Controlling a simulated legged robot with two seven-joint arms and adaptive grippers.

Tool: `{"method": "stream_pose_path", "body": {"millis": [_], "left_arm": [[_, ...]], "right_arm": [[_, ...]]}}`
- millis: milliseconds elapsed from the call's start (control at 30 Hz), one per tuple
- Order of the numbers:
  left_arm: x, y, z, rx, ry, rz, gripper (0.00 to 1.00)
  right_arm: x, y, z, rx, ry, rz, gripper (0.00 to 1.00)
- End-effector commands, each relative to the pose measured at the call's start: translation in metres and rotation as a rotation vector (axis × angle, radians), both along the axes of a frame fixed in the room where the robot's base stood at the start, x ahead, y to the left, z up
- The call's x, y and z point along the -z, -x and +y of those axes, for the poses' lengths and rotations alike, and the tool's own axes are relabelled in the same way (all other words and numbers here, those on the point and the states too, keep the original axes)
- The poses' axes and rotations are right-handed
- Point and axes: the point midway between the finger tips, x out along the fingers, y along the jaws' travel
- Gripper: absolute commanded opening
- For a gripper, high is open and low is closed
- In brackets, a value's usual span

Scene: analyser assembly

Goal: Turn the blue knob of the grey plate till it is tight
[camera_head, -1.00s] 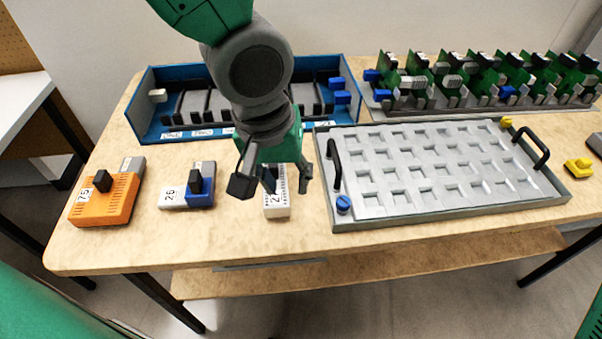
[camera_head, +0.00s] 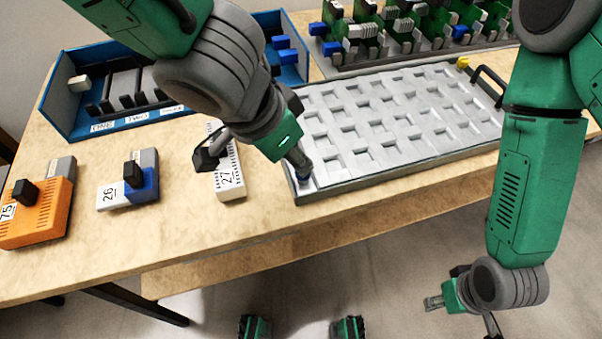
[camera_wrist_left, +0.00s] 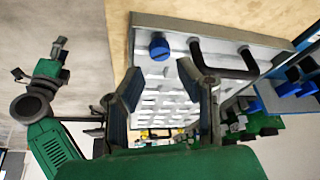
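The grey plate (camera_head: 390,172) lies on the table, with a pale grid of square pockets on top. Its blue knob is mostly hidden behind a left fingertip at the near left corner in the head view. The knob (camera_wrist_left: 159,46) shows clearly in the left wrist view, beyond the fingertips and between their lines. My left gripper (camera_head: 253,165) is open and empty, with its fingers spread above the plate's left end; the wrist view shows both fingers apart (camera_wrist_left: 165,85). I cannot tell whether a finger touches the knob. My right gripper (camera_head: 462,318) hangs open and empty before the table.
An orange box (camera_head: 38,212), a blue-grey module (camera_head: 130,185) and a white module (camera_head: 230,180) stand left of the plate. A blue bin (camera_head: 65,100) and a rack of green boards (camera_head: 400,52) stand behind. Black handles (camera_wrist_left: 225,62) rise from the plate.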

Motion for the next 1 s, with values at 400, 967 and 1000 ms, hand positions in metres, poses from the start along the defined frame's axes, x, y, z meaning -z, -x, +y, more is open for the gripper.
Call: {"method": "stream_pose_path", "body": {"millis": [400,967,1000], "left_arm": [[0.049,-0.014,-0.012,-0.001,0.002,0.001,0.3],[0.049,-0.014,-0.015,-0.001,0.001,0.0,0.0],[0.049,-0.014,-0.015,0.001,0.001,-0.001,0.0]], "right_arm": [[0.028,0.0,0.0,0.0,0.0,0.0,0.4],[0.027,0.0,0.0,0.0,0.0,-0.001,0.4],[0.027,0.0,0.0,0.0,0.0,-0.001,0.4]]}}
